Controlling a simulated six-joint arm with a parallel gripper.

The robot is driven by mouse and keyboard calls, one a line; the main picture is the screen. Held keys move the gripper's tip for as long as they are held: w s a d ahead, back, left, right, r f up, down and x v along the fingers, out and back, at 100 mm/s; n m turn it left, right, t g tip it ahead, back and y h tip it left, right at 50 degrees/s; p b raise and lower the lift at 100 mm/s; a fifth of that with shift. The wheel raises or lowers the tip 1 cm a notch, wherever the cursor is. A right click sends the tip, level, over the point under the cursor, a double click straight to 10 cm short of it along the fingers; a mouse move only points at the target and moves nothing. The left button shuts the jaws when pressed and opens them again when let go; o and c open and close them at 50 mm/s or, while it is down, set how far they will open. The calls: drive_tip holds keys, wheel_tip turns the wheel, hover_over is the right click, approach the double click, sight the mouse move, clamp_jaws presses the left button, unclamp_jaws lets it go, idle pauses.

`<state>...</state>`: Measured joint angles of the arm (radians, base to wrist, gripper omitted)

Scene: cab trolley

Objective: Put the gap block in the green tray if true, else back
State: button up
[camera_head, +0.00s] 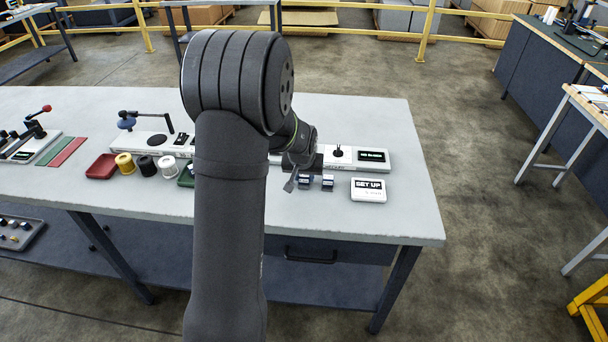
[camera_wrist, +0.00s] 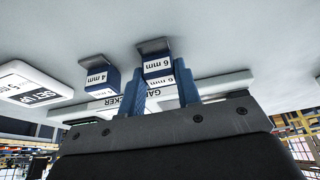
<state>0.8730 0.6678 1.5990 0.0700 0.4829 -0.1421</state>
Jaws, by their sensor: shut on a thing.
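Two small dark blue blocks with white labels and grey end plates are near the gap checker's front. In the wrist view, one reads "6 mm" (camera_wrist: 159,68) and the other "4 mm" (camera_wrist: 97,77). My gripper (camera_wrist: 161,88) is shut on the 6 mm block, a blue finger on each side. Whether this block touches the table is unclear. The 4 mm block stands free beside it; in the head view it is the right-hand block (camera_head: 327,183). The green tray (camera_head: 186,178) is mostly hidden behind my arm. The gap checker (camera_head: 340,157) has a lit display (camera_head: 372,156), too small to read surely.
A white "SET UP" sign (camera_head: 368,190) stands right of the blocks. A red tray (camera_head: 102,166) and yellow, black and white spools (camera_head: 148,164) sit left of the green tray. Another device (camera_head: 155,142) stands behind them. The table's (camera_head: 415,220) front right is clear.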

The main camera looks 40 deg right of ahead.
drive_tip(key=o, duration=1.1)
drive_tip(key=shift+a+r, duration=0.1)
drive_tip(key=shift+r, duration=0.4)
drive_tip(key=v, duration=1.1)
drive_tip(key=shift+s, duration=0.15)
drive_tip(key=x, duration=1.1)
drive_tip(key=shift+f, duration=0.4)
drive_tip(key=shift+w, duration=0.2)
drive_tip(key=shift+r, duration=1.15)
